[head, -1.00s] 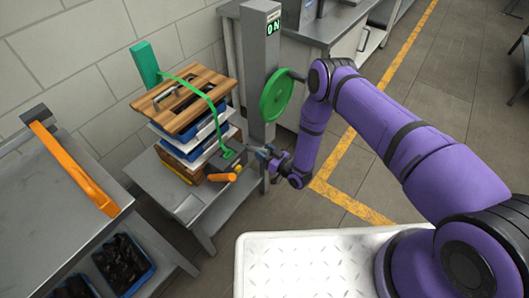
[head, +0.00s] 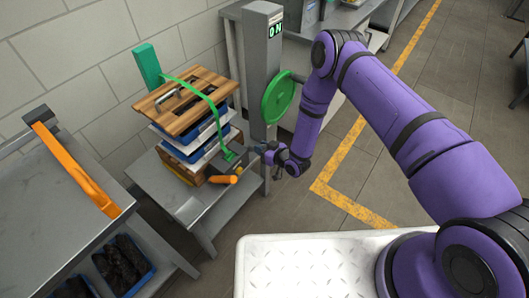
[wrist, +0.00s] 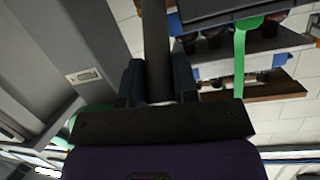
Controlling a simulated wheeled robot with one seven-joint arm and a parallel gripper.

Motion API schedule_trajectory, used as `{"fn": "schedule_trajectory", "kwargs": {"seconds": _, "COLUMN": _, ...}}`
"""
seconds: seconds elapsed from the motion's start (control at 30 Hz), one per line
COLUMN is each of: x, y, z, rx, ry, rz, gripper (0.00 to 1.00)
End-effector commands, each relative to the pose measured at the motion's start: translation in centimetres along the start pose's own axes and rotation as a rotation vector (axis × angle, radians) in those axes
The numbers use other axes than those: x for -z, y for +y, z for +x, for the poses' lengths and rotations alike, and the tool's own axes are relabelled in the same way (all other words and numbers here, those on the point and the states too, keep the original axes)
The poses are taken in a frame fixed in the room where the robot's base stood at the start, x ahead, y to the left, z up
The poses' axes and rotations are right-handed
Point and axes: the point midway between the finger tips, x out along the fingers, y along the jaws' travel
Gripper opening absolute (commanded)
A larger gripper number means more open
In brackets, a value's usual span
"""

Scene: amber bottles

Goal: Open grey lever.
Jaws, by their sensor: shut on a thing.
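The grey lever (wrist: 157,45) shows in the wrist view as a dark grey bar running down between my two fingers. My gripper (wrist: 158,85) is shut on it, with one finger on each side. In the head view my gripper (head: 262,150) is at the right of the strap buckle (head: 234,160), beside the stack; the lever is small there and partly hidden by the gripper. An orange handle (head: 223,180) sticks out below the buckle. The lever's end inside the gripper is hidden.
A green strap (head: 205,96) runs over a stack with a wooden top (head: 175,122) on a grey table (head: 190,205). A grey post with a green wheel (head: 277,97) stands close behind my gripper. A metal bench (head: 70,170) is at left. Floor at right is clear.

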Motion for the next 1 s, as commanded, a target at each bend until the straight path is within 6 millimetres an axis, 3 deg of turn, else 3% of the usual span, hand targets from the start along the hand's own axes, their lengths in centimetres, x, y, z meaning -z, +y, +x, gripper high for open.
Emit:
{"fn": "schedule_trajectory", "kwargs": {"seconds": 0.4, "x": 3.0, "y": -0.7, "z": 2.1, "rx": -0.05, "ry": -0.285, "rz": -0.028, "gripper": 0.0}}
{"fn": "schedule_trajectory", "kwargs": {"seconds": 1.0, "x": 3.8, "y": -0.9, "z": 3.0, "rx": -0.072, "ry": -0.4, "rz": -0.037, "gripper": 0.0}}
